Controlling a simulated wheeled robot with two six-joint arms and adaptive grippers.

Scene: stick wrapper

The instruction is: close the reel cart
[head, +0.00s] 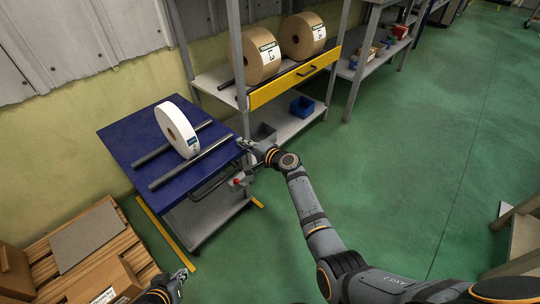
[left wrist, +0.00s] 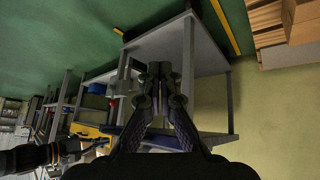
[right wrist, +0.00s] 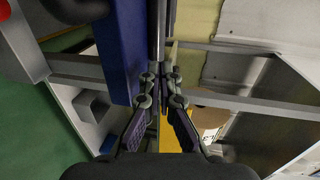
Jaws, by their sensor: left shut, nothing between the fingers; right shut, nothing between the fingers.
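The reel cart has a blue top (head: 125,146), with a white reel (head: 172,132) standing between two dark bars (head: 195,161). A dark handle (head: 212,184) and a red knob (head: 237,181) are on its right side. My right gripper (head: 242,143) is shut and empty at the cart's right edge, by the end of the nearer bar; in the right wrist view the fingertips (right wrist: 160,88) are beside the blue top's edge (right wrist: 122,50). Whether they touch is unclear. My left gripper (head: 183,273) is shut and empty, low in front of the cart; the cart's grey lower shelf (left wrist: 205,45) shows beyond it.
A rack behind the cart holds two brown reels (head: 262,55) above a yellow drawer front (head: 295,80), with a blue bin (head: 302,106) below. A wooden pallet (head: 120,240) with boxes stands at the left.

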